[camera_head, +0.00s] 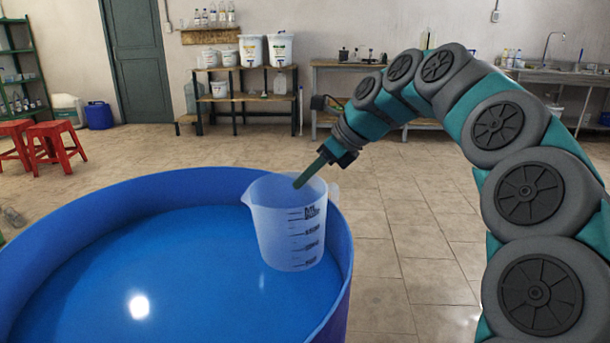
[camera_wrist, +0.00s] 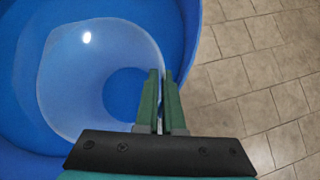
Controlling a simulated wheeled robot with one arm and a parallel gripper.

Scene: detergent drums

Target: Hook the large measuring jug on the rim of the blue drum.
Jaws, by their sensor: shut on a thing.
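The large measuring jug (camera_head: 283,235) is translucent, with dark scale marks and a spout at the left. It stands roughly upright at the right inside wall of the blue drum (camera_head: 130,208), overlapping the rim in the head view. My gripper (camera_head: 298,184) reaches down into the jug's mouth. In the wrist view my gripper (camera_wrist: 162,76) is shut on the jug's right wall, beside the drum's rim (camera_wrist: 191,25). The jug (camera_wrist: 70,90) looks empty.
The drum holds blue liquid. Tiled floor (camera_head: 400,245) is clear to the right of the drum. Red stools (camera_head: 60,135) and a blue container (camera_head: 98,115) stand at the far left. Shelves with white tubs (camera_head: 252,50) and benches line the back wall.

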